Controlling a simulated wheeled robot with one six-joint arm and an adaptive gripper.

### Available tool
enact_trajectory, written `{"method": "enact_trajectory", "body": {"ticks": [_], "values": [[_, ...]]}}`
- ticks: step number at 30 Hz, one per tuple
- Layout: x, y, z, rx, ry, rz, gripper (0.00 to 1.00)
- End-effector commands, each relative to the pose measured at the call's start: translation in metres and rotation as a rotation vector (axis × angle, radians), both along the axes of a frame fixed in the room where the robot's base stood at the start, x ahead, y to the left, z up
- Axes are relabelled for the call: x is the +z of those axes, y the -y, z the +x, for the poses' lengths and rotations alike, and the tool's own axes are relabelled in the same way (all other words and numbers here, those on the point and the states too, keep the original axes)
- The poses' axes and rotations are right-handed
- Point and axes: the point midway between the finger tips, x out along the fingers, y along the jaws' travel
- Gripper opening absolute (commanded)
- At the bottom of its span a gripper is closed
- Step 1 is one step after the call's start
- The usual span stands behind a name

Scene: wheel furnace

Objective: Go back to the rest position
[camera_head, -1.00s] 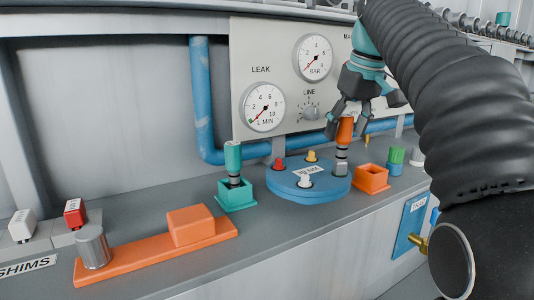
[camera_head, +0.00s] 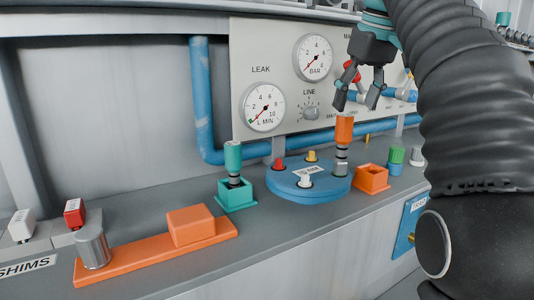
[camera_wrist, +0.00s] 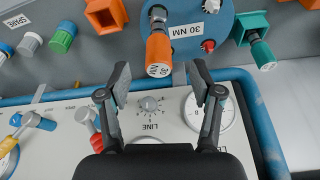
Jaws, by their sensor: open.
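My gripper (camera_head: 357,100) is open and empty in the head view. It hangs above the orange-handled tool (camera_head: 343,133), clear of its top. The orange tool stands upright at the right edge of the round blue "30 NM" fixture (camera_head: 290,191). In the wrist view my gripper (camera_wrist: 161,82) has its fingers spread, and the orange tool (camera_wrist: 159,54) shows beyond the fingertips with nothing between them. My dark ribbed arm covers the right of the head view.
A teal-handled tool (camera_head: 233,157) stands in a teal holder (camera_head: 237,196). An empty orange holder (camera_head: 372,178) and a green-topped piece (camera_head: 397,155) are on the right. The gauge panel (camera_head: 285,60) and blue pipe (camera_head: 201,100) stand close behind. An orange block fixture (camera_head: 191,227) lies left.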

Motion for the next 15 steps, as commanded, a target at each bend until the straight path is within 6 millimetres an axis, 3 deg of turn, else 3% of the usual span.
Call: {"method": "enact_trajectory", "body": {"ticks": [8, 15], "values": [[-0.037, -0.006, -0.034, -0.098, 0.033, 0.01, 0.65], [-0.091, -0.01, -0.072, -0.178, 0.068, 0.016, 0.65]]}}
